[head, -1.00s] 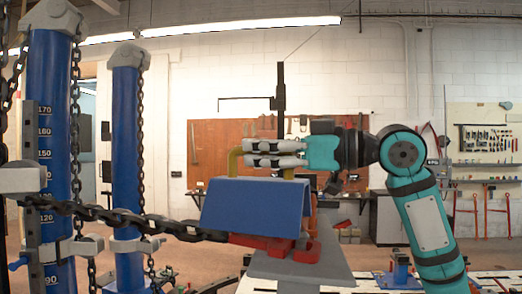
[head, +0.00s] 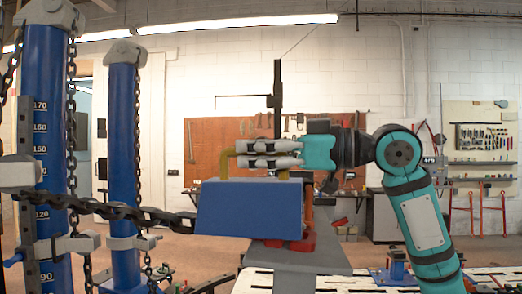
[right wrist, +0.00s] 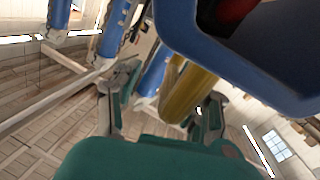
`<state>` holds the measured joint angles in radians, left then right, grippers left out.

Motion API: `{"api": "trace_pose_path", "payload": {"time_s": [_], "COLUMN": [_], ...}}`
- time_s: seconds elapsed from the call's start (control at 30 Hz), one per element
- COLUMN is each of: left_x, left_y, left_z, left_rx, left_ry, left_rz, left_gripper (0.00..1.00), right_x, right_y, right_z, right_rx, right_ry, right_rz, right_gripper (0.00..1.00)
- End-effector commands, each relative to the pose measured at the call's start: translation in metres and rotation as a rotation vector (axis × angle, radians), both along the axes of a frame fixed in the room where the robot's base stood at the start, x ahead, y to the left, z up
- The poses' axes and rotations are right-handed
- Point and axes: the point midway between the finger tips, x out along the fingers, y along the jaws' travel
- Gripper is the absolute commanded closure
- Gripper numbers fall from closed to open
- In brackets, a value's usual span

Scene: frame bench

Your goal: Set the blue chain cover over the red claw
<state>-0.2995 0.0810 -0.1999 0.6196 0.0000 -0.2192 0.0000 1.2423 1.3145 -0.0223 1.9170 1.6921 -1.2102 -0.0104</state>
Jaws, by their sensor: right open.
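The blue chain cover (head: 248,210) sits at the centre of the head view, over the red claw (head: 302,243). Most of the claw is hidden; red parts show below and at the cover's right end. In the right wrist view the cover (right wrist: 240,50) fills the upper right, with red inside its dark opening. My right gripper (head: 242,154) is above the cover at its yellow handle (head: 226,165). Its fingers are open, one on each side of the handle (right wrist: 188,95); contact is unclear. My left gripper is out of view.
A dark chain (head: 120,212) runs from the blue posts (head: 122,150) on the left to the cover's left end. A grey stand (head: 290,262) is below the cover. A slotted white bench top (head: 340,284) lies in front. A tool board (head: 480,140) hangs at the right.

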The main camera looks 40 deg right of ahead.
Motion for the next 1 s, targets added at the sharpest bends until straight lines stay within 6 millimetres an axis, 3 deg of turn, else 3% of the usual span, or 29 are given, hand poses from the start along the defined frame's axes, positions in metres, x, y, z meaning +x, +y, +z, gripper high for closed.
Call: {"api": "trace_pose_path", "payload": {"time_s": [0.27,0.8,1.0], "left_x": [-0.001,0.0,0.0], "left_y": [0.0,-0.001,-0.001], "left_z": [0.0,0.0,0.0], "left_rx": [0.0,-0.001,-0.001], "left_ry": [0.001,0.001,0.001], "left_rz": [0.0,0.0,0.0], "left_gripper": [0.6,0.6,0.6], "right_x": [-0.014,-0.088,-0.104], "right_y": [-0.009,-0.047,-0.056], "right_z": [-0.001,0.002,0.001], "right_rx": [0.002,0.002,0.002], "right_ry": [0.004,-0.004,-0.001], "right_rz": [-0.004,0.0,-0.001], "right_gripper": [0.56,0.56,0.56]}}
